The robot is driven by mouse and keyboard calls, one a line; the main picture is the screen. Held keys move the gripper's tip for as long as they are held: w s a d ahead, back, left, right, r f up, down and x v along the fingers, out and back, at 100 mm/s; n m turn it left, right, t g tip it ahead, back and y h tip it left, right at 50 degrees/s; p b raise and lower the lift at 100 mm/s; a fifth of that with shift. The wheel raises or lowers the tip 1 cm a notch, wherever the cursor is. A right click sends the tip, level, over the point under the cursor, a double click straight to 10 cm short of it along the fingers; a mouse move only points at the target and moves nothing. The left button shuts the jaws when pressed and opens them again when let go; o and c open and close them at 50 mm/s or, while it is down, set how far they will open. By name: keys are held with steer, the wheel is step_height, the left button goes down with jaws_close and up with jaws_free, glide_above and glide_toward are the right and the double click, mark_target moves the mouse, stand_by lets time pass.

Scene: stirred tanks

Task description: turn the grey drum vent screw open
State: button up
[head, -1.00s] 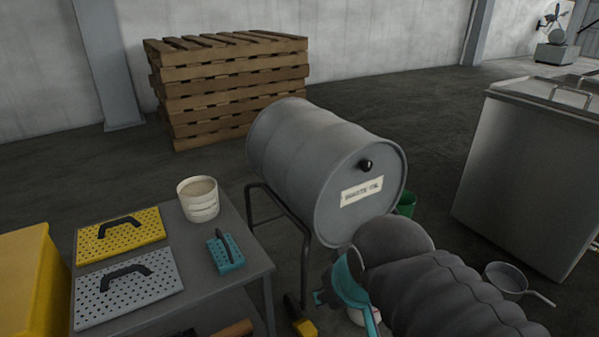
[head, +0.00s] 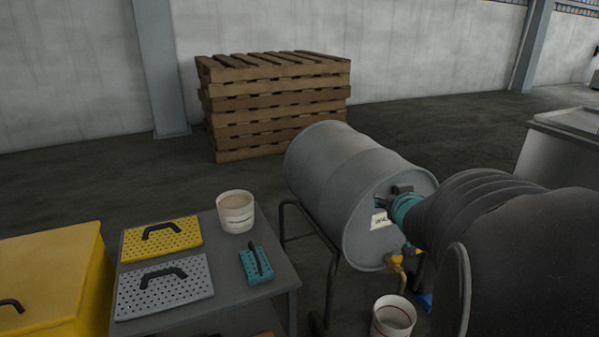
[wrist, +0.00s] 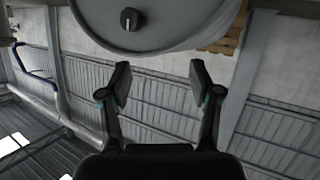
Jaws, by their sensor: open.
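The grey drum (head: 325,170) lies on its side on a dark stand, its flat end facing the lower right. In the wrist view the drum end (wrist: 165,32) fills the top, with the vent screw (wrist: 131,18) on it, a small round black knob with a white mark. My gripper (wrist: 158,76) is open and empty. Its fingers point at the drum end and stay apart from the knob, which sits beyond them, a little left of their middle. In the head view my arm and gripper cover part of the drum end and its white label (head: 379,220); the screw cannot be made out clearly there.
A yellow tap (head: 397,268) sits low on the drum end, above a white bucket (head: 393,318). A grey table (head: 232,300) at left carries perforated plates, a white tub (head: 236,211) and a teal block (head: 256,266). Pallets (head: 275,105) stand behind; a metal tank (head: 560,150) is at right.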

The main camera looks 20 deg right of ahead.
steer(key=s+d+f+t+y+p, duration=0.2)
steer(key=s+d+f+t+y, duration=0.4)
steer(key=d, duration=0.5)
steer(key=w+a+y, duration=0.1)
steer(key=w, duration=1.2)
steer(key=shift+w+a+n+g+b, duration=0.2)
steer(key=shift+n+g+b, duration=0.1)
steer(key=shift+g+b, duration=0.1)
steer(key=c, duration=1.1)
steer(key=shift+f, duration=0.1)
steer(key=shift+c, duration=0.2)
